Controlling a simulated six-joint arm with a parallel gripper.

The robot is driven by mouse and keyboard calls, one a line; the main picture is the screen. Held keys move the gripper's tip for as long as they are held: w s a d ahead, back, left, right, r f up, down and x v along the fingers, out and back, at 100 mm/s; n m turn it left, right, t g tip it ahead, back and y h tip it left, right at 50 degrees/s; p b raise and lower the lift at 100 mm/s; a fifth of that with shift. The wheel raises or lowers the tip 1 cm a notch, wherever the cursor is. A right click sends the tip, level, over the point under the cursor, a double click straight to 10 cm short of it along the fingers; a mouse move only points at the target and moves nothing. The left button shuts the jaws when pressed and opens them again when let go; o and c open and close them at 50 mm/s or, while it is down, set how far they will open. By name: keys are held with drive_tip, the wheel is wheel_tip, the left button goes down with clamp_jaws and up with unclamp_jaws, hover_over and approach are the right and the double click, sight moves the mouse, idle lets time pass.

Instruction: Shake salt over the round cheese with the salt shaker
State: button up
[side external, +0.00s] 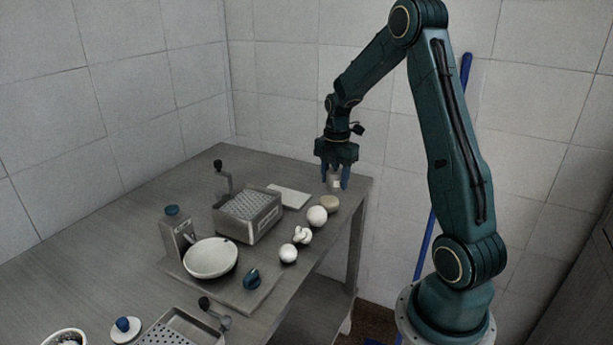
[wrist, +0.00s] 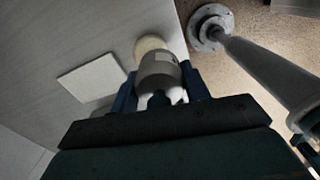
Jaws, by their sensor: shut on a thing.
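My gripper (side external: 336,183) is near the table's back right corner, its blue fingers pointing down. In the wrist view my gripper (wrist: 158,92) is shut on the salt shaker (wrist: 160,67), a small grey and white cylinder with a pale label. The salt shaker (side external: 336,183) also shows between the fingers in the side view; I cannot tell whether it touches the table. A beige, flat round cheese (side external: 329,203) lies just in front of the shaker near the table's right edge. In the wrist view the cheese (wrist: 151,44) is partly hidden behind the shaker. No falling salt is visible.
A white slab (side external: 289,195) lies left of the cheese. White balls (side external: 317,216) and a knotted white piece (side external: 302,235) line the right edge. A metal grater box (side external: 247,213), a pale bowl (side external: 210,258) and a perforated basket (side external: 180,330) stand further left and forward.

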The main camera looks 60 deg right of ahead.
drive_tip(key=shift+r, duration=2)
